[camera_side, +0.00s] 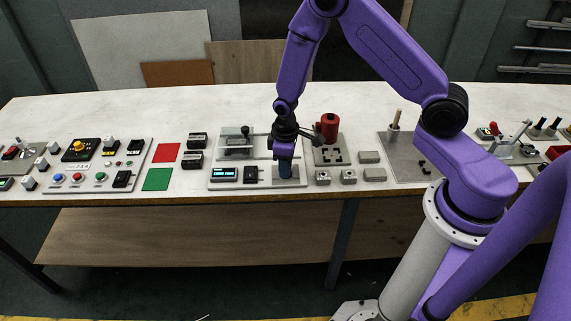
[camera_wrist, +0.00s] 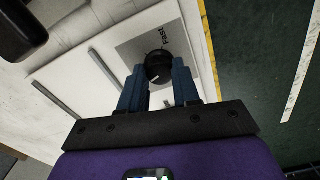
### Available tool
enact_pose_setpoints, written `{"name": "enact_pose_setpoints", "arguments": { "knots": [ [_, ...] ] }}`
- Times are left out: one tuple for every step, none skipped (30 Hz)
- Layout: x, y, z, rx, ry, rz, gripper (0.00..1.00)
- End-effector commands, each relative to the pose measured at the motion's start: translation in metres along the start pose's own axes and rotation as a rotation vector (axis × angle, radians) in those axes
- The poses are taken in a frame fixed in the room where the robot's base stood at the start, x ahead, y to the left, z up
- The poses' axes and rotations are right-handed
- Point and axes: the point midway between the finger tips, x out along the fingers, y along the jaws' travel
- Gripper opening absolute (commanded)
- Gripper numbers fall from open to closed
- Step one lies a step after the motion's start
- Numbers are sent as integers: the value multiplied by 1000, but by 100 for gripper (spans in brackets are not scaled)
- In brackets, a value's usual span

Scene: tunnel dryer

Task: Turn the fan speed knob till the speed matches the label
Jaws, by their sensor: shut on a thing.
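In the wrist view, a round black knob (camera_wrist: 157,62) with a light pointer mark sits on a grey plate (camera_wrist: 132,50) with the word "Fast" printed beside it. My gripper (camera_wrist: 160,80) is shut on the knob, one blue finger on each side. In the side view my gripper (camera_side: 286,168) points down at the grey knob plate (camera_side: 297,182), and its fingers hide the knob. A display box (camera_side: 224,174) with lit cyan characters stands to the left on the same white panel; its text is too small to read. A speed label cannot be made out.
A black switch (camera_side: 251,174) stands between the display and my gripper. Behind is a clear-topped unit with a black knob (camera_side: 245,131). A red cylinder (camera_side: 329,126) stands close on the right, with several small grey blocks (camera_side: 348,177) in front. The table's front edge is near.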

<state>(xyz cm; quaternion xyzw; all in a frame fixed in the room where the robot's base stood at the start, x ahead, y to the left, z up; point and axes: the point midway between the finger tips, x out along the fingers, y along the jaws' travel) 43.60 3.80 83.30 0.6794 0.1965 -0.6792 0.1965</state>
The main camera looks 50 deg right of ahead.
Motion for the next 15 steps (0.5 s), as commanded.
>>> {"name": "enact_pose_setpoints", "arguments": {
  "knots": [
    [0,0,1,32,-3,-1,1],
    [0,0,1,50,-3,-1,1],
    [0,0,1,73,-3,-1,1],
    [0,0,1,87,-3,-1,1],
    [0,0,1,103,-3,-1,1],
    [0,0,1,121,-3,-1,1],
    [0,0,1,133,-3,-1,1],
    [0,0,1,143,-2,-1,1],
    [0,0,0,155,-2,-1,1],
    [0,0,1,164,-2,0,1],
    [0,0,1,173,-2,0,1],
    [0,0,1,181,-2,0,1],
    [0,0,1,186,-2,0,1],
    [0,0,1,190,-2,0,1],
    [0,0,1,195,-2,0,1]
  ]
}}
